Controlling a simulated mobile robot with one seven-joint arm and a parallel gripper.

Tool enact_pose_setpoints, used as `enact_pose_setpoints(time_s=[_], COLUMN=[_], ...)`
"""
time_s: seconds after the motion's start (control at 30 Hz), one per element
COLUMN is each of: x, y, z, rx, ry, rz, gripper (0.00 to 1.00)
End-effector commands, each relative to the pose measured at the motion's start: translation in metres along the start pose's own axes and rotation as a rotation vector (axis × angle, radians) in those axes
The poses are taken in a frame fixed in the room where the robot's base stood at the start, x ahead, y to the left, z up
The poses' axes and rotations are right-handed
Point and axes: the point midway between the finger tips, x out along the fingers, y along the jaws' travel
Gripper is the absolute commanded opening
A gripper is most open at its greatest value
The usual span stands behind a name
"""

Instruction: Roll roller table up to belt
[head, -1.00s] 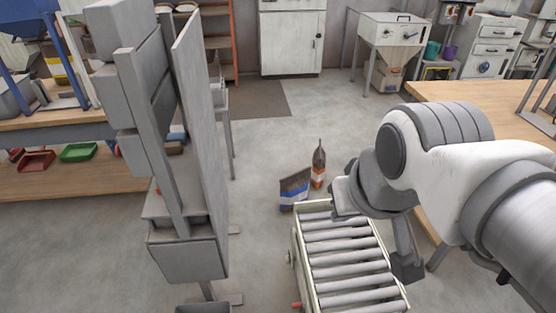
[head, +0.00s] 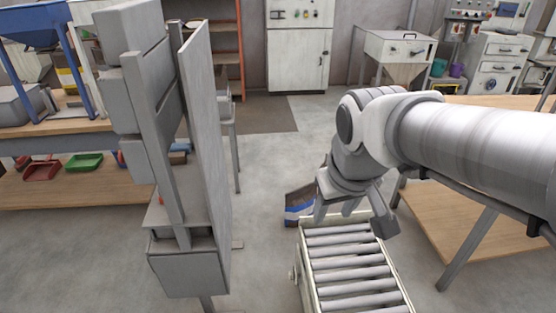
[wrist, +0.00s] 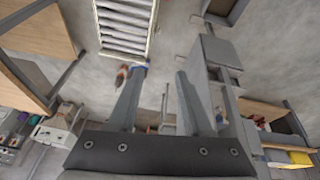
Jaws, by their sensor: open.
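The roller table (head: 352,265) has a pale frame and grey rollers and stands at the bottom centre of the head view. It also shows at the top of the wrist view (wrist: 124,28). My gripper (head: 352,212) is above its far end, fingers pointing down, open and empty. In the wrist view the two fingers (wrist: 158,78) are spread apart; I cannot tell whether either touches the table's frame. A tall grey machine (head: 205,150) stands left of the roller table, with a floor gap between. I cannot clearly make out the belt.
A grey and blue bag (head: 298,203) stands on the floor just beyond the roller table. A workbench with red and green trays (head: 84,163) is at left, a wooden bench (head: 425,215) at right. The floor beyond is mostly clear up to the white cabinet (head: 300,50).

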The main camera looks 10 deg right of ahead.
Motion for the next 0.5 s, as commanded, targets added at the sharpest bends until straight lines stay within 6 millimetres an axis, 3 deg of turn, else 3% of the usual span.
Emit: enact_pose_setpoints(time_s=[0.03, 0.27, 0.5], x=[0.02, 0.085, 0.163], y=[-0.001, -0.006, -0.014], z=[-0.004, -0.026, -0.042], rx=[-0.02, -0.113, -0.214], ry=[-0.024, -0.107, -0.192], rz=[0.001, 0.008, 0.012], gripper=[0.5, 0.5, 0.5])
